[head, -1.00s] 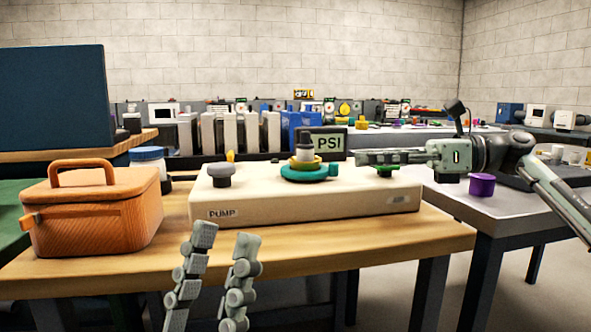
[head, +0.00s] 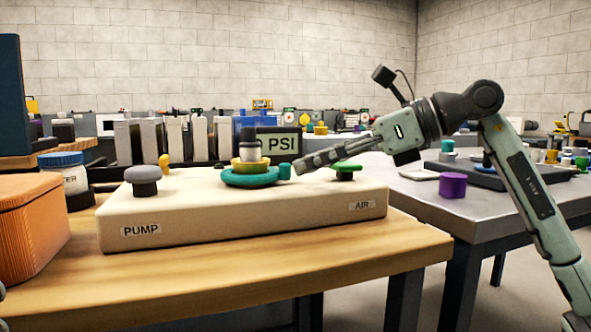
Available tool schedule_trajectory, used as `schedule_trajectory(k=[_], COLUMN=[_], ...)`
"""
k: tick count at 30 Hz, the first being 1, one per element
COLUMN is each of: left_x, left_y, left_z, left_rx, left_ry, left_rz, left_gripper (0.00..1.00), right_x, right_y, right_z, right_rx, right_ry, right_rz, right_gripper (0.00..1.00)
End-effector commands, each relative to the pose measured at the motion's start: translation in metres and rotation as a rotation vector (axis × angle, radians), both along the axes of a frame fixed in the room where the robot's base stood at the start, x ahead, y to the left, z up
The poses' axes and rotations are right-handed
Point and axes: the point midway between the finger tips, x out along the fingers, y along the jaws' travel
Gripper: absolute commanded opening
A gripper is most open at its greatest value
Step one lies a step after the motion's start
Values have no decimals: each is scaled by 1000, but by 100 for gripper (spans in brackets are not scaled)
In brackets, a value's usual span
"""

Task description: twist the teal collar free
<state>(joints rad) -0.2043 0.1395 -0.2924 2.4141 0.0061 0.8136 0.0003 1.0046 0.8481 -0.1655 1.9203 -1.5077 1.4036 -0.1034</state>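The teal collar (head: 250,178) is a flat ring with a small teal knob (head: 285,171) on its right side. It sits on the cream pump box (head: 245,232), around the base of a yellow ring (head: 250,165) and a grey and dark post (head: 249,148). My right gripper (head: 299,166) comes in from the right, with its fingertips just right of the teal knob. Its fingers are seen nearly edge-on, so the gap between them and any contact with the knob are unclear. Only a grey sliver shows at the left edge; my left gripper is not recognisable.
A PSI display (head: 279,143) is behind. An orange case (head: 30,226) is at left. A purple cylinder (head: 453,186) stands on the grey table.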

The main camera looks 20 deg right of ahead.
Motion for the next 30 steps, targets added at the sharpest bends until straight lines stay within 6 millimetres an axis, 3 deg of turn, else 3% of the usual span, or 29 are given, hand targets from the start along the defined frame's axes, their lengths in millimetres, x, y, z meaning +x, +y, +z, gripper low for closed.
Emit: schedule_trajectory(k=[6, 17, 26, 30], left_x=[0, 0, 0, 0], left_y=[-1, -1, -1, -1], left_z=[0, 1, 1, 2], left_rx=[6, 7, 7, 7], left_ry=[-9, -12, -12, -12], left_rz=[0, 1, 1, 1], left_gripper=[32, 32, 32, 32], right_x=[14, 17, 17, 17], right_y=[20, 24, 24, 24], right_z=[-10, -12, -12, -12], right_rx=[1, 0, 0, 0], right_ry=[0, 0, 0, 0], right_rz=[2, 1, 1, 2], right_gripper=[38, 36, 0, 0])
